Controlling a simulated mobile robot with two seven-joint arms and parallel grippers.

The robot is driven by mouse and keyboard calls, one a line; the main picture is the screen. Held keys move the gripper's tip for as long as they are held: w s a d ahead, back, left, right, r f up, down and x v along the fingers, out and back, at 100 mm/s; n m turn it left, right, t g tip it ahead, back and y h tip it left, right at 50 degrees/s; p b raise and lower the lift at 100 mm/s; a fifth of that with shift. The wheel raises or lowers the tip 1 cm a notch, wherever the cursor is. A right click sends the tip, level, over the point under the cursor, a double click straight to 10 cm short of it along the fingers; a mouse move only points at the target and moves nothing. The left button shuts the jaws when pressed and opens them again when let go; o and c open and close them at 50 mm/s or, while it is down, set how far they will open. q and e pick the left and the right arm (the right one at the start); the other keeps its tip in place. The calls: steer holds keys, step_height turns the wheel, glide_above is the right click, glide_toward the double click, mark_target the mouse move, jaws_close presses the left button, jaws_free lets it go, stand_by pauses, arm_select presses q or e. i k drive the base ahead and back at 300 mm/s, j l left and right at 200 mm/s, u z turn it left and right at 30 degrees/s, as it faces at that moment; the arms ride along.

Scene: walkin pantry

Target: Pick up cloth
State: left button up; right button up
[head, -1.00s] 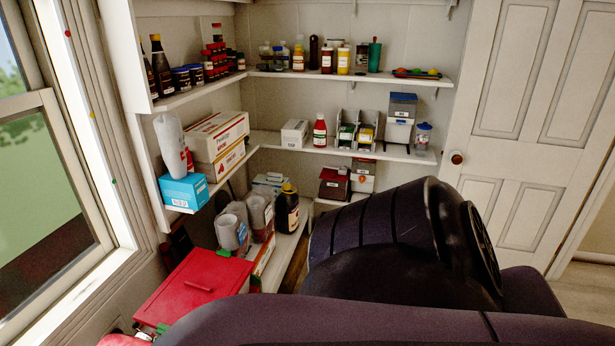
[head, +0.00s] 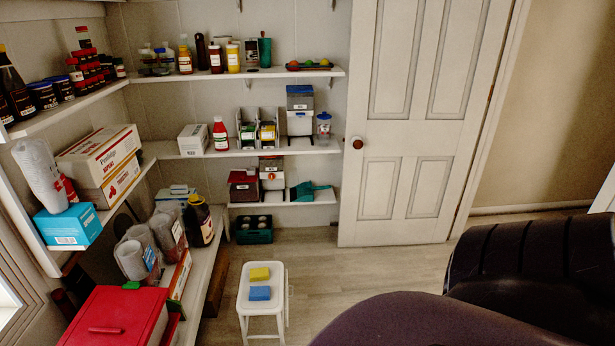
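A small white stool (head: 262,315) stands on the floor at the lower middle of the head view. On its seat lie a yellow block-like piece (head: 260,274) and, nearer to me, a blue one (head: 260,293). They could be folded cloths or sponges; I cannot tell which. They look apart, with a narrow gap of white seat between them. Nothing is touching them from above. Neither of my grippers is in view. Only dark links of my own arm show at the lower right.
A red box (head: 118,318) sits on the low left shelf (head: 203,275), close to the stool. A dark crate (head: 254,229) stands on the floor under the back shelves. A white door (head: 425,120) is behind. The wooden floor (head: 345,265) right of the stool is clear.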

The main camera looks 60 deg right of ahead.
mark_target(259, 293)
steer(key=z, duration=1.4)
steer(key=i+l+u, duration=0.3)
steer(key=i+l, duration=1.15)
steer(key=k+l, duration=0.05)
steer(key=l, duration=0.1)
